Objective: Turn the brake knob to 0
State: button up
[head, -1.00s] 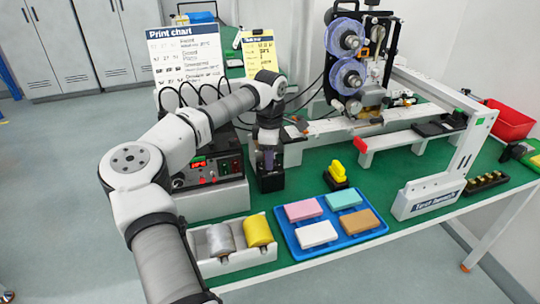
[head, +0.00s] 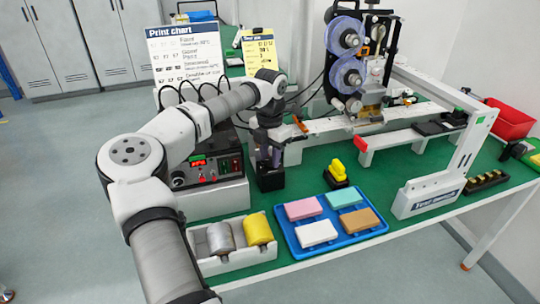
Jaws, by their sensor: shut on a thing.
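My gripper (head: 268,160) points down over the green bench, just right of the control box (head: 208,170). Its jaws are shut on a small dark piece at the top of a black block (head: 271,180); the fingers hide most of that piece. I cannot make out its shape or whether it is the brake knob. The control box has a red lit display and small front controls, including a dark round knob (head: 178,182). No scale or 0 mark can be read.
The blue tray (head: 290,243) of coloured blocks and the white holder (head: 207,266) with grey and yellow rolls stand in front. The machine with purple reels (head: 346,75) stands behind right, with a white frame (head: 467,150). A yellow-topped stamp (head: 337,171) stands between.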

aim_at(270, 159)
jog(key=shift+n, duration=0.9)
jog(key=o, duration=1)
jog(key=shift+r, duration=0.1)
notch_tip(270, 159, up, 14)
jog(key=shift+f+b, duration=0.15)
jog(key=shift+b, duration=0.4)
